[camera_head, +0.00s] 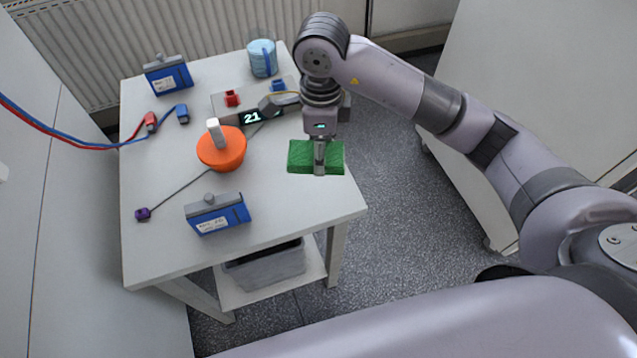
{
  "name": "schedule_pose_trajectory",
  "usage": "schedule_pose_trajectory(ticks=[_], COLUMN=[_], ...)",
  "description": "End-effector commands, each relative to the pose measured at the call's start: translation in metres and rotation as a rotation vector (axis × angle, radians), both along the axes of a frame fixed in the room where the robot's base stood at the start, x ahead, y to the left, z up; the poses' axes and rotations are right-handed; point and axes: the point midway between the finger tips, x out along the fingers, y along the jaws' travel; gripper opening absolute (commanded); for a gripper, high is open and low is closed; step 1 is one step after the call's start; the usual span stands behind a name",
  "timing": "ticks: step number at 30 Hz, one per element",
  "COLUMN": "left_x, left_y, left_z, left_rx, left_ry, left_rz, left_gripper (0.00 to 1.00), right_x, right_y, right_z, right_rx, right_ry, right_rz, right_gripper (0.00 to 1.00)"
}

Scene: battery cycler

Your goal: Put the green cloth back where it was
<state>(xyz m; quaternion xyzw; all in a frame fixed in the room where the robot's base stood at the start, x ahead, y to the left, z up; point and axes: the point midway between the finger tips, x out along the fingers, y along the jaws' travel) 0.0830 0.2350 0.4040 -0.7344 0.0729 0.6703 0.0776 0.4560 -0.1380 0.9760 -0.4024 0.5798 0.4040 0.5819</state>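The green cloth (298,158) is a folded block near the right edge of the white table (285,205). My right gripper (320,168) points down at it from above. One finger lies across the cloth's front face; the other is hidden behind it. The gripper appears shut on the cloth. I cannot tell whether the cloth touches the tabletop. My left gripper is not in view.
An orange round object (222,152) with a pale handle stands mid-table. Blue batteries stand at the front (218,214) and back left (167,76). A cycler display reads 21 (251,117). A light-blue cup (263,58) stands behind. The front right tabletop is clear.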

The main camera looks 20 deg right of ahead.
Motion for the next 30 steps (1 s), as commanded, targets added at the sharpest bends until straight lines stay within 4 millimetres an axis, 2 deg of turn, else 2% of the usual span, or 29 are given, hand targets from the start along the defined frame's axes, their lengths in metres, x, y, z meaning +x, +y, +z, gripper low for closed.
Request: schedule_pose_trajectory(ticks=[4,9,12,17,24,30], left_x=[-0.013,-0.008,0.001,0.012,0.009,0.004], left_y=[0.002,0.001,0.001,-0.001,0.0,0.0], left_z=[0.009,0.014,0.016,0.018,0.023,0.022], left_rx=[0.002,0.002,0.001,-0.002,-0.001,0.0], left_ry=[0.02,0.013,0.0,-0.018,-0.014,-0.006], left_rz=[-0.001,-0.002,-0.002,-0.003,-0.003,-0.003], left_gripper=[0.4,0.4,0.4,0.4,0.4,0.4], right_x=[-0.001,-0.001,0.0,0.001,0.0,0.001], right_y=[-0.001,0.0,0.0,0.0,0.0,0.0], right_z=[-0.04,-0.078,-0.09,-0.099,-0.132,-0.139], right_rx=[-0.002,-0.001,0.0,0.001,0.0,0.0], right_ry=[0.007,0.004,0.001,0.0,0.002,-0.002], right_rz=[-0.003,-0.002,0.0,-0.001,-0.002,0.0], right_gripper=[0.35,0.35,0.35,0.35,0.35,0.35])
